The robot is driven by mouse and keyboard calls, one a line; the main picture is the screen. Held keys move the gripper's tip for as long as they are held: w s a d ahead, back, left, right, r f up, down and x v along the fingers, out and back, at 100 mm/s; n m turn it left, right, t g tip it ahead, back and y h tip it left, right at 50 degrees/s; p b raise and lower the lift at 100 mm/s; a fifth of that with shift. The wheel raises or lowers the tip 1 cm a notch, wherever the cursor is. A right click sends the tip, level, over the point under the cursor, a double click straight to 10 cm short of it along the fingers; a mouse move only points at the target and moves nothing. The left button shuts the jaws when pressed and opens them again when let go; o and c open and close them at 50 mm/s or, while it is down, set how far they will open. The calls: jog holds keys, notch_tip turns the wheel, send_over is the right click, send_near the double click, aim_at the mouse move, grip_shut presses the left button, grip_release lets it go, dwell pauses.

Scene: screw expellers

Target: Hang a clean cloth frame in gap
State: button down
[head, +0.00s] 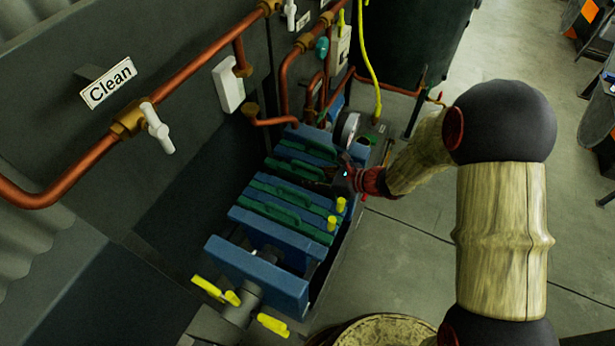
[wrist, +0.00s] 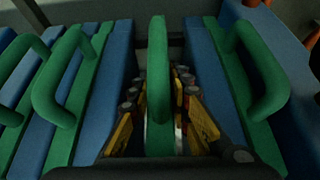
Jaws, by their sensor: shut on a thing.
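A cloth frame with an upright green handle (wrist: 157,60) stands in the middle of the wrist view. My gripper (wrist: 160,112) is shut on it, with yellow-padded fingers on both sides. The frame sits in the gap between a blue plate (wrist: 119,75) on the left and another blue plate (wrist: 203,60) on the right. How deep it hangs and its lower part are hidden. In the head view my gripper (head: 340,179) is over the filter press, at the right side of the held frame (head: 292,170). I cannot tell whether the cloth is clean.
More green-handled frames (wrist: 62,85) stand to the left, and one (wrist: 250,75) to the right. A "Clean" sign (head: 108,84) hangs on the wall beside copper pipes (head: 190,70). A gauge (head: 349,128) stands at the press's far end. Open floor (head: 420,240) lies to the right.

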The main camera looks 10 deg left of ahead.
jog(key=c, duration=1.6)
grip_release()
jog(key=shift+o, duration=0.2)
jog(key=v, duration=1.2)
jog(key=shift+s, duration=0.1)
jog(key=s+r+n+g, duration=0.1)
jog(key=s+r+n, duration=0.1)
jog(key=s+r+n+h+b, duration=0.1)
jog(key=s+r+n, duration=0.1)
jog(key=s+n, duration=0.1)
jog(key=shift+a+g, duration=0.25)
jog(key=shift+g, duration=0.15)
jog(key=s+d+r+n+t+h+b, duration=0.1)
jog(key=s+d+r+n+h+b, duration=0.1)
jog(key=s+d+r+n+h, duration=0.2)
jog(key=s+d+r+n+t+h+b, duration=0.2)
jog(key=s+d+r+n+h, duration=0.3)
jog(key=s+d+n, duration=0.6)
jog(key=shift+d+r+n+h+b, duration=0.2)
jog(key=shift+d+n+h+b, duration=0.05)
jog(key=shift+n+h+b, duration=0.4)
jog(key=shift+d+r+n, duration=0.2)
jog(key=shift+d+n, duration=0.05)
jog(key=shift+d, duration=0.1)
jog(key=shift+c, duration=0.3)
